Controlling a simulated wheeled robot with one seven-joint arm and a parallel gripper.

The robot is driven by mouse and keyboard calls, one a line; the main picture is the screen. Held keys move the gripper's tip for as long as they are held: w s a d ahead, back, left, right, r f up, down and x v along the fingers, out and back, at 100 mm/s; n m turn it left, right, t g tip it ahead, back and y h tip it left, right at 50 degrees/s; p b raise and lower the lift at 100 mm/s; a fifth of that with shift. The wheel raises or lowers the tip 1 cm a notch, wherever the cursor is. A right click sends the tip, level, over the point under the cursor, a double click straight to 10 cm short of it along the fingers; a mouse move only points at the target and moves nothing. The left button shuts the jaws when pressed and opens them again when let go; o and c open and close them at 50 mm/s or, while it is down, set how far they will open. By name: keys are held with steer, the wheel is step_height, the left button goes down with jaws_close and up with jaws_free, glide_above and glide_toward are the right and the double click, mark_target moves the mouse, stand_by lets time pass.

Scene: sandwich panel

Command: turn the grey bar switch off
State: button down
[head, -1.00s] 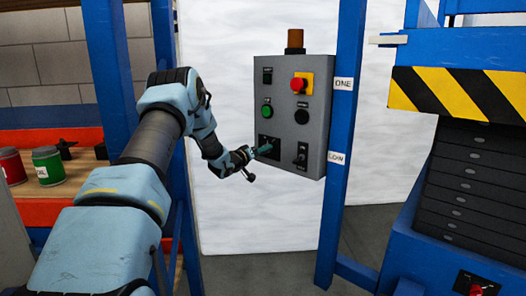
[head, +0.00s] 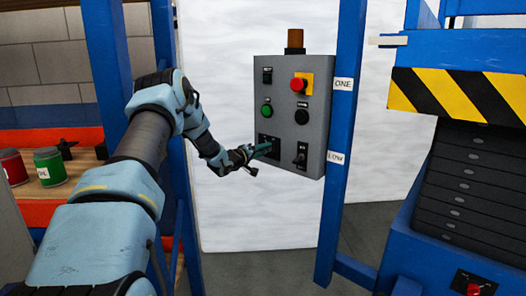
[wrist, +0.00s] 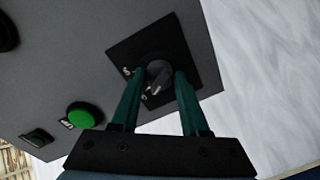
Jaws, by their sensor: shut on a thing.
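The grey bar switch (wrist: 158,76) sits on a square black plate (wrist: 122,45) on the control panel. In the wrist view it lies between the two teal fingers of my gripper (wrist: 159,75), which is shut on it. Small white marks show beside it on the plate, too blurred to read. In the head view my gripper (head: 266,147) reaches the lower left of the grey panel (head: 286,77) and hides the bar there.
The panel also carries a green button (head: 266,111), a red button on yellow (head: 299,85), a black knob (head: 302,117) and a lower-right toggle switch (head: 301,154). A blue post (head: 346,110) stands right of the panel. Paint cans (head: 48,166) are at left.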

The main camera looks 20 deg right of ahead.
steer(key=shift+c, duration=2)
jaws_free()
steer(key=b+v, duration=0.2)
steer(key=v, duration=0.5)
steer(key=shift+a, duration=0.25)
steer(key=shift+s, duration=0.1)
